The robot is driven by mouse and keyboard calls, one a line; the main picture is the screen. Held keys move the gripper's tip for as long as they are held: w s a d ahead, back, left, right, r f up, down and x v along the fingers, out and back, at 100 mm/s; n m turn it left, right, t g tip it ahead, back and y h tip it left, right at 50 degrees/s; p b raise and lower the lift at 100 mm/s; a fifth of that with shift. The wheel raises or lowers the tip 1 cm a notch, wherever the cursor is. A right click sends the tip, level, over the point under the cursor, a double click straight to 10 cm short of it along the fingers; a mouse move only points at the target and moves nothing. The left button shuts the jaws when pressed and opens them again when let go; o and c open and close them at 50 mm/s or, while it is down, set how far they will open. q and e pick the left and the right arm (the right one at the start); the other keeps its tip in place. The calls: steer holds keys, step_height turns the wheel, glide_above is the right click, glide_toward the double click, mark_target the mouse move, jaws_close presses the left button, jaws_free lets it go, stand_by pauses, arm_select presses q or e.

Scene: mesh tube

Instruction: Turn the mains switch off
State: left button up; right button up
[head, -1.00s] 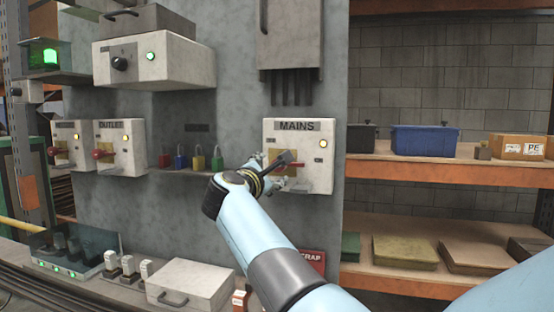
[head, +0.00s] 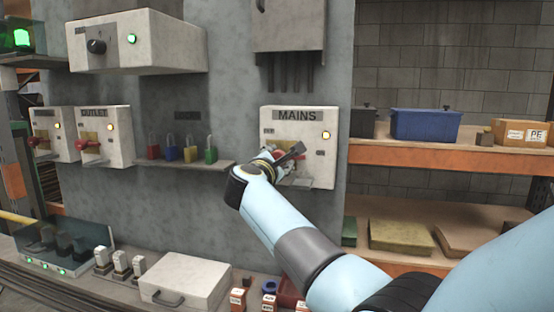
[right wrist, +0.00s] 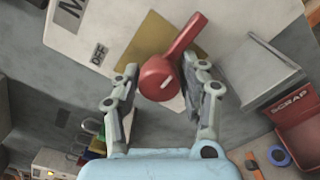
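The mains switch is a white box (head: 297,148) labelled MAINS, on the grey panel in the head view. In the right wrist view the red handle (right wrist: 180,52) lies over a yellow plate, near an OFF label (right wrist: 98,55). My right gripper there (right wrist: 157,85) is open, one finger on each side of the handle's thick end. I cannot tell whether the right-hand finger touches it. My left gripper is not in view.
The outlet switch box (head: 105,138) and several coloured padlocks on a ledge (head: 185,164) are left of the mains box. A white case (head: 185,280) lies on the bench below. A red scrap bin (right wrist: 298,130) shows in the right wrist view. Shelves stand at the right.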

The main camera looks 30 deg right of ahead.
steer(key=c, duration=0.7)
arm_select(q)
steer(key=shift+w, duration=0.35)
arm_select(e)
steer(key=shift+n, duration=0.3)
steer(key=n, duration=0.2)
steer(key=shift+n, duration=0.3)
steer(key=n, duration=0.3)
steer(key=shift+n, duration=0.3)
steer(key=n+p, duration=0.2)
steer(key=n, duration=0.3)
steer(key=shift+r+p, duration=0.15)
steer(key=shift+p, duration=0.15)
steer(key=shift+o, duration=0.2)
steer(key=n+p, duration=0.2)
steer(key=n, duration=0.3)
steer(key=shift+d, duration=0.1)
arm_select(q)
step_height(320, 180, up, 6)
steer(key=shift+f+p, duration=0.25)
steer(key=shift+p, duration=0.2)
arm_select(e)
steer(key=shift+n, duration=0.5)
steer(key=shift+r, duration=0.15)
